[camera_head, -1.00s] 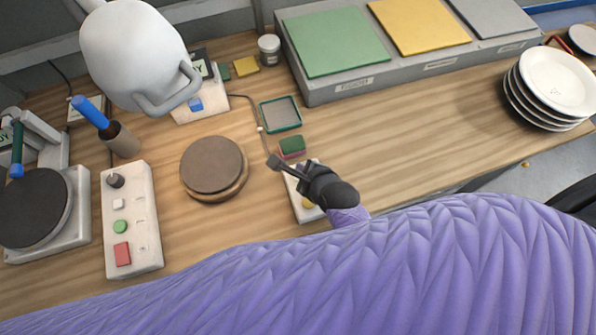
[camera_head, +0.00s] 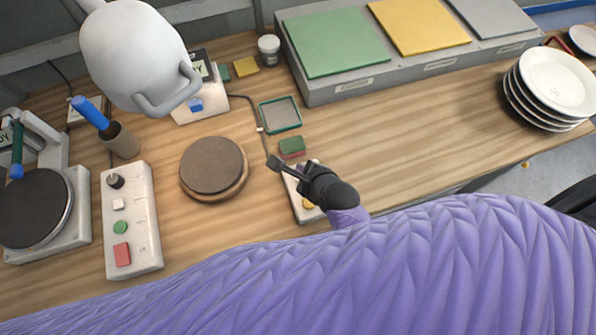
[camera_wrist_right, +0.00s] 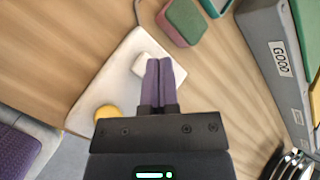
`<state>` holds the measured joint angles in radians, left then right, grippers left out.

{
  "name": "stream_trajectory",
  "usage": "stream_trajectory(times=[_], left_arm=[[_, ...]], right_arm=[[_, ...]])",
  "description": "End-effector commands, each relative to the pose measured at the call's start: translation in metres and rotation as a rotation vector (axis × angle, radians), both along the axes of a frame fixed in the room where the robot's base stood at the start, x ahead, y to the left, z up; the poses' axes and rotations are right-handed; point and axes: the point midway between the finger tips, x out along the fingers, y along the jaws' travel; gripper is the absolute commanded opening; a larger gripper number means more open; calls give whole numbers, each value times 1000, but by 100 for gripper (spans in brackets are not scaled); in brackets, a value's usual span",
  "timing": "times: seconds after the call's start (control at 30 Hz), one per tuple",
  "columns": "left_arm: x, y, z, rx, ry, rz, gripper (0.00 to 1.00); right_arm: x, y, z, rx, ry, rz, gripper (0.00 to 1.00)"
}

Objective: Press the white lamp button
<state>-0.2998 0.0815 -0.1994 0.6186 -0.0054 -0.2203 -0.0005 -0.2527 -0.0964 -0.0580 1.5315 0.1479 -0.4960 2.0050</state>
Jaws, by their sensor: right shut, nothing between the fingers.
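A white control box (camera_wrist_right: 132,83) carries a white button (camera_wrist_right: 144,65) and a yellow button (camera_wrist_right: 107,113) in the right wrist view. My right gripper (camera_wrist_right: 158,66) is shut and empty, with its fingertips beside or over the right edge of the white button. Contact cannot be told. In the head view my right gripper (camera_head: 274,163) reaches over the far part of the box (camera_head: 301,206) and hides the white button; the yellow button (camera_head: 307,204) shows partly. My left gripper is not in view.
A red and green sponge (camera_head: 292,147) lies just beyond the box. A round brown disc (camera_head: 213,165) lies to the left. Another control panel (camera_head: 146,224) with several buttons is further left. Plates (camera_head: 556,82) are stacked at the right. Bare table lies between box and plates.

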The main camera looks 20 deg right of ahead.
Motion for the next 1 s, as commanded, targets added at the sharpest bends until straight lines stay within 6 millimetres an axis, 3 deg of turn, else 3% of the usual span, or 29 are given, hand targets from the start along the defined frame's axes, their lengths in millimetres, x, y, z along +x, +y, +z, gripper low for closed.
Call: stream_trajectory(times=[1.0], left_arm=[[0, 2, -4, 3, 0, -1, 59]], right_arm=[[0, 0, -9, 1, 0, -1, 0]])
